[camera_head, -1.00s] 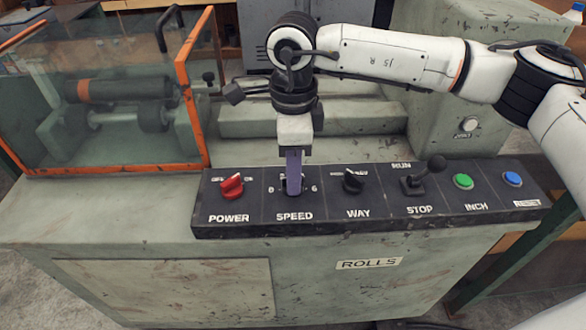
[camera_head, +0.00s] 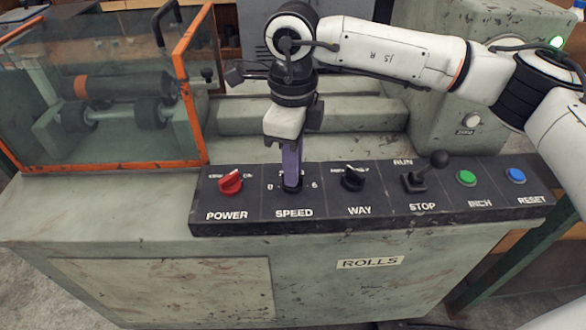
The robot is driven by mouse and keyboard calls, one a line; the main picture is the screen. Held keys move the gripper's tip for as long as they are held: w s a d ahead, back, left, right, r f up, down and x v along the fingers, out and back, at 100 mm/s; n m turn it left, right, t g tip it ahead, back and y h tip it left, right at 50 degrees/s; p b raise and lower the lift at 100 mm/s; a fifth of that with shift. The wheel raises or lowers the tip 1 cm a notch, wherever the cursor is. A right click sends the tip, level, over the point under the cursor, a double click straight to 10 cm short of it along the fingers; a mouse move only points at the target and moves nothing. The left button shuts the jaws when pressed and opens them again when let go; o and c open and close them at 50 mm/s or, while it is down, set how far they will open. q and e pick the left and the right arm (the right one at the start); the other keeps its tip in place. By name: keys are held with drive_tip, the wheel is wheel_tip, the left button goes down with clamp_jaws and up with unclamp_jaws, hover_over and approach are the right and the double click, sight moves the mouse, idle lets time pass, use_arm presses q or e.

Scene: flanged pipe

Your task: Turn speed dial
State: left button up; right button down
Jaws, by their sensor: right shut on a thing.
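The speed dial (camera_head: 291,187) is a small dark knob above the SPEED label on the black control panel (camera_head: 327,221). It is mostly hidden by my right gripper (camera_head: 292,182). My right arm comes in from the right, and its gripper points down with narrow purple-grey fingers shut on the dial. The digits 0 and 6 show to the left and right of the fingers. The dial's exact pointer direction is hidden. My left gripper is not in view.
The red POWER knob (camera_head: 231,182) is left of the gripper and the black WAY knob (camera_head: 352,179) is right. Beyond are the RUN/STOP lever (camera_head: 424,170), green INCH button (camera_head: 466,178) and blue RESET button (camera_head: 515,176). An orange-framed guard (camera_head: 190,100) stands at left.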

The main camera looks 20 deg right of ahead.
drive_tip(key=m+b, duration=0.1)
drive_tip(key=m, duration=0.2)
drive_tip(key=shift+m, duration=0.4)
drive_tip(key=shift+m+b, duration=0.3)
drive_tip(key=shift+m, duration=1.7)
drive_tip(key=shift+r, duration=0.1)
drive_tip(key=shift+w, duration=0.1)
drive_tip(key=c, duration=1.8)
unclamp_jaws()
drive_tip(key=shift+c, duration=0.2)
